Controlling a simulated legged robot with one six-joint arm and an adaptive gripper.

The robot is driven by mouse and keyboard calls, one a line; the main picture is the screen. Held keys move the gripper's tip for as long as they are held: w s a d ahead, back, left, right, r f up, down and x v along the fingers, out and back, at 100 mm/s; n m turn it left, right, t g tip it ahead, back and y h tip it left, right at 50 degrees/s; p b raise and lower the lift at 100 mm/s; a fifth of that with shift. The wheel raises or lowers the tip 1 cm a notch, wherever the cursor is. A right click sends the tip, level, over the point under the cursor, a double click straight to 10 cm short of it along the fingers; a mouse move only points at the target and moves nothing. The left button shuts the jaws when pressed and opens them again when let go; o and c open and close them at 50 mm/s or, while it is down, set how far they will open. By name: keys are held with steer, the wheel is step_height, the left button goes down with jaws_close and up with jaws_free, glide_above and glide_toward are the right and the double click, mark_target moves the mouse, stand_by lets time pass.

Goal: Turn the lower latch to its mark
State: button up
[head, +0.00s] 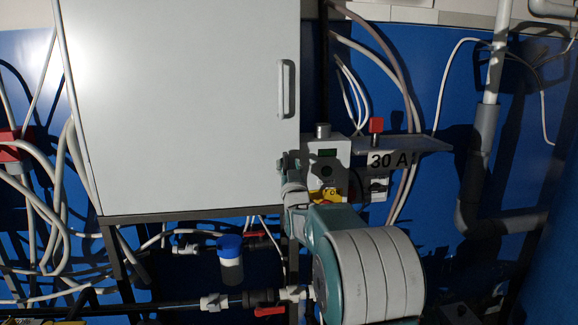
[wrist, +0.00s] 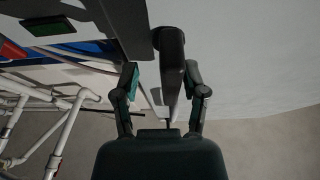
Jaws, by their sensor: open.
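A dark grey lever (wrist: 171,48), which looks like the lower latch, shows in the wrist view against a pale surface. Its far end lies between the fingers of my gripper (wrist: 163,78), which is open around it. Whether either finger touches it I cannot tell. No mark for the latch can be made out. In the head view my gripper (head: 291,170) is at the lower right corner of the white cabinet (head: 185,100), left of a grey box with a green display (head: 327,165). My arm and gripper hide the latch there.
A shelf (head: 415,143) with a red knob (head: 376,125) and a "30 A" sign (head: 390,160) is right of the box. The cabinet's door handle (head: 286,90) is above. Pipes, valves and a blue-capped canister (head: 230,260) crowd the space below the cabinet. Hoses hang at left.

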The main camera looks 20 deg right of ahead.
steer(key=shift+w+a+r, duration=0.15)
steer(key=shift+w+a, duration=0.05)
steer(key=shift+a, duration=0.7)
steer(key=shift+d, duration=0.7)
jaws_close()
steer(key=shift+a, duration=0.1)
steer(key=shift+a, duration=0.1)
